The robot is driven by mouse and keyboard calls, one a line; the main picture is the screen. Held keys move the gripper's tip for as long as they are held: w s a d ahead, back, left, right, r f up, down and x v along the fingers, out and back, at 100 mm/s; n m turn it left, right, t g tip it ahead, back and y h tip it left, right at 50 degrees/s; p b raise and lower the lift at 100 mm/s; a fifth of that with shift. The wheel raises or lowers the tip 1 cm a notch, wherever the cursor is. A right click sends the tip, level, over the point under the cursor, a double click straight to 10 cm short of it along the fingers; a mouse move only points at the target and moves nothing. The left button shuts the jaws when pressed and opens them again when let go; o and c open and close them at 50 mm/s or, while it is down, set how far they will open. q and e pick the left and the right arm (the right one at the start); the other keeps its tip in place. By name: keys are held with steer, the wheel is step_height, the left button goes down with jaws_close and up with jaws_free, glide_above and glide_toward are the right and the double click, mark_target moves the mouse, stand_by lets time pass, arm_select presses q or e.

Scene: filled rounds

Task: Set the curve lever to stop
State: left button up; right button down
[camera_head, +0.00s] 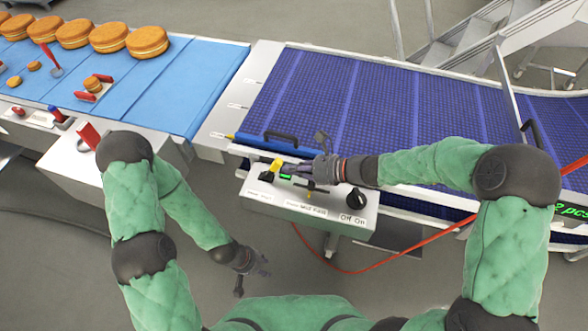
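A white control box (262,197) stands in front of the blue conveyor. A lever with a yellow handle (276,165) rises from its left part, beside a small green strip (286,177). I take this to be the curve lever, but its labels are too small to read for certain. My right gripper (303,156) is over the box's back edge, its fingers pointing left, close to the yellow handle. It looks open; I cannot tell whether it touches the lever. My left gripper (254,277) looks open and empty, low in front of the box, over the floor.
A black knob (355,198) marked Off and On sits at the box's right end. A red cable (345,270) runs below it. Filled rounds (148,41) lie on the light blue belt (190,85) at left.

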mark_target(276, 159)
steer(key=shift+a+r+h+p, duration=0.2)
steer(key=shift+r+h+p, duration=0.1)
steer(key=shift+p, duration=0.55)
steer(key=shift+w, duration=0.1)
steer(key=shift+a+r+h+p, duration=0.4)
steer(key=shift+h+p, duration=0.1)
steer(key=shift+p, duration=0.95)
steer(key=a+h+p, duration=0.1)
steer(key=p, duration=0.3)
steer(key=a+r+g+h+p, duration=0.1)
steer(key=p, duration=0.3)
steer(key=w+a+r+h+p, duration=0.1)
steer(key=p, duration=0.2)
steer(key=shift+w+a+r+g+h+p, duration=0.1)
steer(key=shift+a+g+h+p, duration=0.05)
steer(key=shift+g+h+p, duration=0.2)
steer(key=shift+w+a+p, duration=0.2)
steer(key=shift+a+p, duration=0.4)
steer(key=shift+p, duration=0.25)
steer(key=shift+w+a, duration=0.25)
steer(key=shift+a, duration=0.4)
steer(key=shift+w+a, duration=0.2)
steer(key=shift+a, duration=0.4)
steer(key=shift+p, duration=0.3)
